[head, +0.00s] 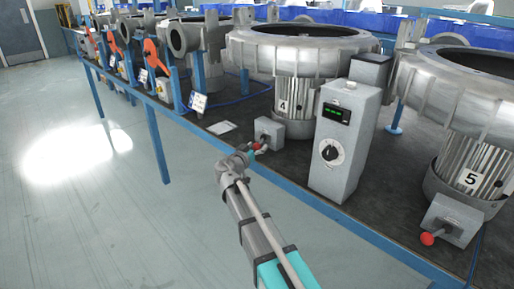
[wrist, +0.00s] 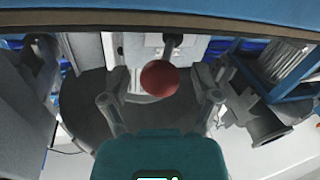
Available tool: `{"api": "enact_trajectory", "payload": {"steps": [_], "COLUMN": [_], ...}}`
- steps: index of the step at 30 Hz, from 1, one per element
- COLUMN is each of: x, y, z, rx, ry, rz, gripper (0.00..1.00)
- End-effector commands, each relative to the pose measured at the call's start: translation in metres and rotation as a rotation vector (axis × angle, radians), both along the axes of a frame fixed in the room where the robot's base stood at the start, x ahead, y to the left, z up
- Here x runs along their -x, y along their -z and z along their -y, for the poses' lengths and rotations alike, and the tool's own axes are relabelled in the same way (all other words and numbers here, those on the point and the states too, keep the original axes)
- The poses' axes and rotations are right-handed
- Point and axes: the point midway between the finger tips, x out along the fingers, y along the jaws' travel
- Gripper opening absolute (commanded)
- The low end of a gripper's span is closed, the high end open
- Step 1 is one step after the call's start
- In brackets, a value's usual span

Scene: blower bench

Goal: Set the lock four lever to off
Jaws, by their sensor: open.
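The lock four lever has a red ball knob (head: 257,146) on a small grey box (head: 268,131) in front of the blower labelled 4 (head: 296,100). My gripper (head: 246,152) is open right at the knob in the head view, coming from the front left. In the wrist view the red knob (wrist: 160,78) sits between the two open fingers of my gripper (wrist: 160,88), with a gap on each side. The lever shaft (wrist: 171,45) shows above the knob there. The lever's off marking cannot be read.
A grey control box (head: 344,140) with a green display and a dial stands right of the lever box. The blower labelled 5 (head: 462,165) has its own red-knobbed lock (head: 428,238). A blue rail (head: 310,195) edges the bench. The floor at left is clear.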

Motion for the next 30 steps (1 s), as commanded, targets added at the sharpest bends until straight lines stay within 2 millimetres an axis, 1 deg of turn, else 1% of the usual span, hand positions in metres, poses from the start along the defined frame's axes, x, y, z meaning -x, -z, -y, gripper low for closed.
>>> {"api": "enact_trajectory", "payload": {"steps": [2, 3, 11, 15, 16, 23, 30], "x": [0.0001, 0.0001, 0.0001, 0.0000, -0.0001, -0.0005, -0.0031], "y": [0.0000, 0.0000, 0.0000, 0.0000, 0.0000, 0.0000, -0.0002], "z": [0.0002, 0.0002, 0.0005, 0.0007, 0.0008, 0.0018, 0.0072], "rx": [0.000, 0.000, 0.000, 0.000, 0.000, 0.000, 0.000], "ry": [0.000, 0.000, 0.001, 0.001, 0.001, 0.004, 0.029], "rz": [0.000, 0.000, 0.000, 0.000, 0.000, 0.000, 0.001], "gripper": [0.80, 0.78, 0.29, 0.03, 0.00, 0.00, 0.00]}}
